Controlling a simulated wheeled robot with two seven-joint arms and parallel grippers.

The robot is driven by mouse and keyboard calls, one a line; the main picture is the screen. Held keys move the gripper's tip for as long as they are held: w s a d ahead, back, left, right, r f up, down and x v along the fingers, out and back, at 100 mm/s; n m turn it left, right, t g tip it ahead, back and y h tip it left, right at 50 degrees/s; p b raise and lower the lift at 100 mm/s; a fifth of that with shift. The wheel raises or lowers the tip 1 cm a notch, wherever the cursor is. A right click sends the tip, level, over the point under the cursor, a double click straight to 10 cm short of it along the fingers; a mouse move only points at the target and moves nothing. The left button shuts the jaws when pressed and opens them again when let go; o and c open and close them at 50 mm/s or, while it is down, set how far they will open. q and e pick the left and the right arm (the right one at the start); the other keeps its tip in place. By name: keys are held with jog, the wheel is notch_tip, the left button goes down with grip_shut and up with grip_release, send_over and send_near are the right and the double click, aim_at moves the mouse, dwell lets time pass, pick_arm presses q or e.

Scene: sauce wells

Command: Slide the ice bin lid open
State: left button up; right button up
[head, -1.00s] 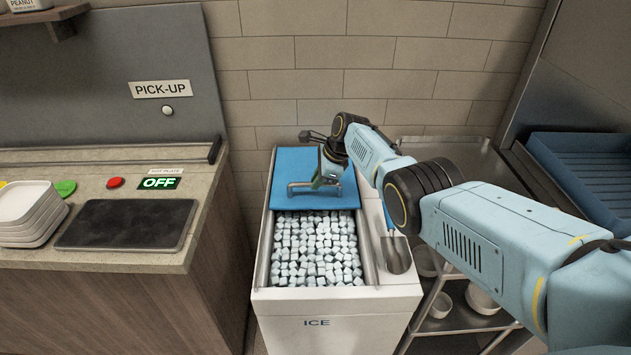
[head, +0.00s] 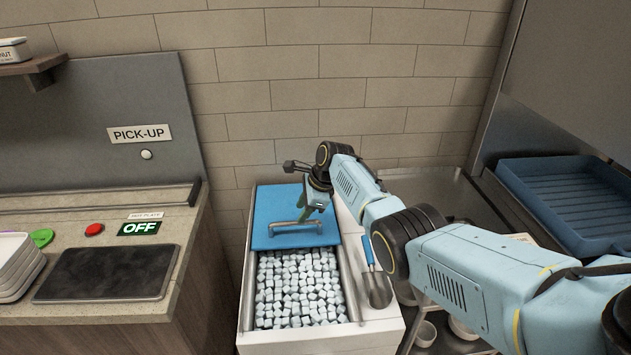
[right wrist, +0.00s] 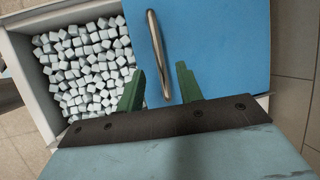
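The ice bin (head: 376,338) is a white chest. Its blue lid (head: 275,204) covers the back part, and ice cubes (head: 296,290) lie exposed in front. A metal bar handle (head: 284,232) stands near the lid's front edge. My right gripper (head: 306,214) is over the lid, at the right part of the handle. In the right wrist view its green fingers (right wrist: 160,68) are spread apart, with the handle (right wrist: 153,38) showing between them and a gap on each side. The blue lid (right wrist: 222,45) shows there too. My left gripper is not in view.
A counter with a dark hot plate (head: 108,272) stands to the left. A metal cart with bowls and a blue tray (head: 570,200) are to the right. A tiled wall is behind.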

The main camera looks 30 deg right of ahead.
jog(key=p+v, duration=0.2)
jog(key=v, duration=0.7)
jog(key=shift+f, duration=0.1)
